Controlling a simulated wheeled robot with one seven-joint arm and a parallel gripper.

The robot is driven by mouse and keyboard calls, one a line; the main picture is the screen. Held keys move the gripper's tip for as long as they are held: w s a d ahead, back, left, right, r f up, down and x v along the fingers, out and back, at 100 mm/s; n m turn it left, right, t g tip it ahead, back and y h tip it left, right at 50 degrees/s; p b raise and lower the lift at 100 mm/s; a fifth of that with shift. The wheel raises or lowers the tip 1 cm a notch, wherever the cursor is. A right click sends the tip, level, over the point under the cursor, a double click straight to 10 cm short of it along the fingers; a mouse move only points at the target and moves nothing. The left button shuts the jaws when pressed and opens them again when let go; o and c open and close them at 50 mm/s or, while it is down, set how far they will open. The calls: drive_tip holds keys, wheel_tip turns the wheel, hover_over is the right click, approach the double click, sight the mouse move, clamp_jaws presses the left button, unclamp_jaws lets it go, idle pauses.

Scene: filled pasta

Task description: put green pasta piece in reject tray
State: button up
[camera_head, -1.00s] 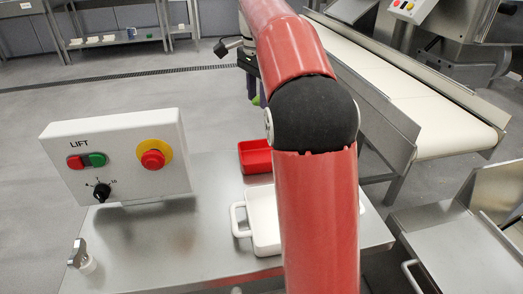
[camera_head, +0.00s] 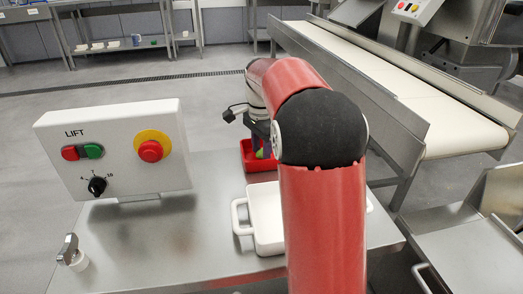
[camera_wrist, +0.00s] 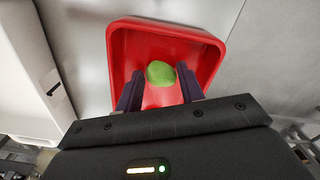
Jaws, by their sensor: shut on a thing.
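The green pasta piece (camera_head: 260,154) is a small rounded lump. In the wrist view the green piece (camera_wrist: 160,73) is between the fingertips of my gripper (camera_wrist: 160,82), which is shut on it. The reject tray is a red tray (camera_head: 263,166) on the steel table, behind the white dish. In the wrist view the red tray (camera_wrist: 118,45) lies beneath the fingers, and the green piece appears inside its outline. My gripper (camera_head: 262,141) is at the tray in the head view. I cannot tell whether the piece touches the tray floor.
A white dish with handles (camera_head: 262,225) stands in front of the red tray, partly hidden by my arm. A LIFT control box (camera_head: 115,150) stands at the table's left. A conveyor (camera_head: 420,110) runs behind on the right. The table's middle left is clear.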

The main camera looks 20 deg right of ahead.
sight(261, 151)
drive_tip(key=shift+f, duration=0.15)
drive_tip(key=o, duration=0.7)
drive_tip(key=shift+c, duration=0.2)
wheel_tip(261, 151, up, 12)
drive_tip(key=p, duration=0.2)
drive_tip(key=shift+r+p, duration=0.2)
drive_tip(key=shift+p, duration=0.2)
